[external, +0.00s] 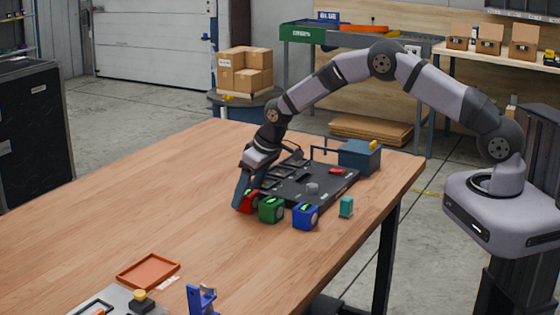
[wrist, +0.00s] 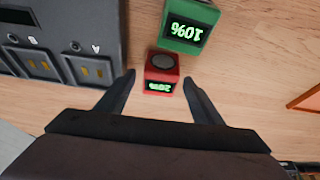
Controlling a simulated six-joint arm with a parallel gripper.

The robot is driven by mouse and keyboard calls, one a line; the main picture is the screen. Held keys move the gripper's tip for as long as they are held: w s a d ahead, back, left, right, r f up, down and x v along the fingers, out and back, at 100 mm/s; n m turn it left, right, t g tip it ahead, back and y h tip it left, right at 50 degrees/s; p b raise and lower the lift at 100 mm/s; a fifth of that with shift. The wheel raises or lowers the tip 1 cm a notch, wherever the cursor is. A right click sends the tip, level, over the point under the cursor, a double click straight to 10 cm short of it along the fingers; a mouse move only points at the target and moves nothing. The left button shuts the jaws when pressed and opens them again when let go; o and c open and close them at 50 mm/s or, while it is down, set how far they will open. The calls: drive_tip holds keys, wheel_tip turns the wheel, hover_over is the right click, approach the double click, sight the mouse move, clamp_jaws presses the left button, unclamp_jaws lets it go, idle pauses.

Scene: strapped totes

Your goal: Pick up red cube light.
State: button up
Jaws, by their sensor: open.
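The red cube (external: 247,203) stands on the wooden table at the left end of a row of cubes, partly hidden by my gripper (external: 240,206) in the external view. In the wrist view the red cube (wrist: 161,73) has a dark round disc on top and a lit display that seems to read 20%. My gripper (wrist: 158,83) is open, with one finger on each side of the red cube and gaps between. A green cube (wrist: 188,22) with a 10% display sits just beyond the red cube. It also shows in the external view (external: 271,209).
A blue cube (external: 305,216) and a teal block (external: 346,206) stand right of the green one. A dark slotted station (external: 300,184) lies just behind the row. An orange tray (external: 149,271) is at the front left. The table's left side is clear.

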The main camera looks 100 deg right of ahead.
sight(248, 190)
drive_tip(key=shift+f, duration=0.15)
drive_tip(key=c, duration=1.3)
drive_tip(key=shift+r, duration=0.2)
wheel_tip(248, 190, up, 10)
drive_tip(key=b, duration=0.3)
drive_tip(key=shift+f, duration=0.15)
drive_tip(key=s+d+p, duration=0.6)
drive_tip(key=d+p, duration=0.1)
drive_tip(key=d, duration=0.2)
drive_tip(key=shift+s, duration=0.2)
